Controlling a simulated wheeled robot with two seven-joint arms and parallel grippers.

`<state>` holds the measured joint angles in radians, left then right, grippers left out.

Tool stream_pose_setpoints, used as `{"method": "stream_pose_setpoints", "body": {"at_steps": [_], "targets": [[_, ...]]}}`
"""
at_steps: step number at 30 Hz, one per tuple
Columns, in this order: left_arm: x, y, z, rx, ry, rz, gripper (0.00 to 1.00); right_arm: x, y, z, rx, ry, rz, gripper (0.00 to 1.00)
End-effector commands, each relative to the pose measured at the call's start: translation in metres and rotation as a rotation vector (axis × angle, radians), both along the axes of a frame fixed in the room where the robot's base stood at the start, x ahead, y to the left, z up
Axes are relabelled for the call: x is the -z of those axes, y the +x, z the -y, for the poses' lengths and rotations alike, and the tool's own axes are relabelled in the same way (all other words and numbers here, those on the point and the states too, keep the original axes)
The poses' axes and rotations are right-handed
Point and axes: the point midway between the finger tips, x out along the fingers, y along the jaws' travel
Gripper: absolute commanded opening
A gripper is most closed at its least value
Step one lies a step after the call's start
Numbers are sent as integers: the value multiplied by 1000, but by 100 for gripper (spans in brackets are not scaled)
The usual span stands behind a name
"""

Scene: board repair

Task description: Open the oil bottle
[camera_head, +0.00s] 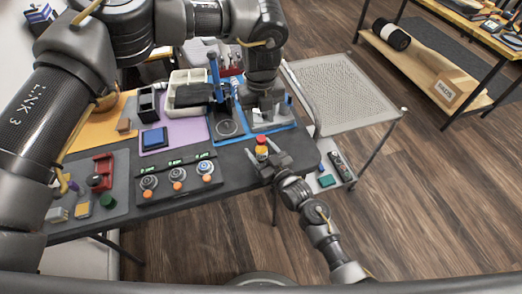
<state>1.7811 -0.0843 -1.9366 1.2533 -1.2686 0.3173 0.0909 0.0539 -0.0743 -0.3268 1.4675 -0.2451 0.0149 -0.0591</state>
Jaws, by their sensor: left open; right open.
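A small item with a red top and a yellow lower part (261,146) is at the front edge of the work table, near the blue mat. It may be the oil bottle, but it is too small to tell. My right gripper (266,163) is just in front of it, open, with its fingers pointing toward it; I cannot tell whether they touch it. My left gripper (268,116) points down over the blue mat, behind the red and yellow item, and is open. The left arm hides part of the table's back.
A blue press-like stand (215,72) is left of my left gripper. A panel with several knobs (178,176) lies along the front edge. A wire-mesh cart (345,92) stands to the right, with a lower tray (328,181). Open wooden floor lies at the right.

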Motion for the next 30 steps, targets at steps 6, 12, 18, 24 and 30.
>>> {"method": "stream_pose_setpoints", "body": {"at_steps": [6, 12, 18, 24, 30], "targets": [[0, 0, 0, 0, 0, 0, 43, 0, 0, 0, 0, 0, 0, 54], [0, 0, 0, 0, 0, 0, 43, 0, 0, 0, 0, 0, 0, 28], [0, 0, 0, 0, 0, 0, 43, 1, 0, 0, 0, -1, -1, 2], [0, 0, 0, 24, 0, 0, 43, 1, -1, 0, 0, -1, -2, 0], [0, 0, 0, 277, -1, 0, 43, 1, -1, 1, 0, -1, -2, 0]]}}
